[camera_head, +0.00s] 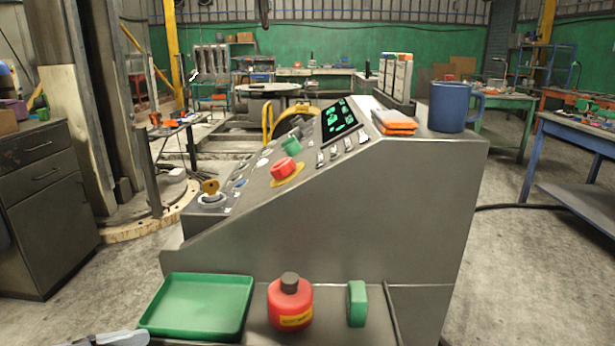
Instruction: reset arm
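Part of my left gripper (112,339) shows at the bottom left edge of the head view, below the front corner of a green tray. Only a light grey and dark piece of it is in the picture, so I cannot tell whether it is open or shut. My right gripper is not in view.
A grey control console (360,220) fills the middle, with a red button (284,168) and a blue mug (450,107) on top. The empty green tray (198,306), a red bottle (290,303) and a green block (357,304) sit on its front ledge. A drawer cabinet (45,205) stands left.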

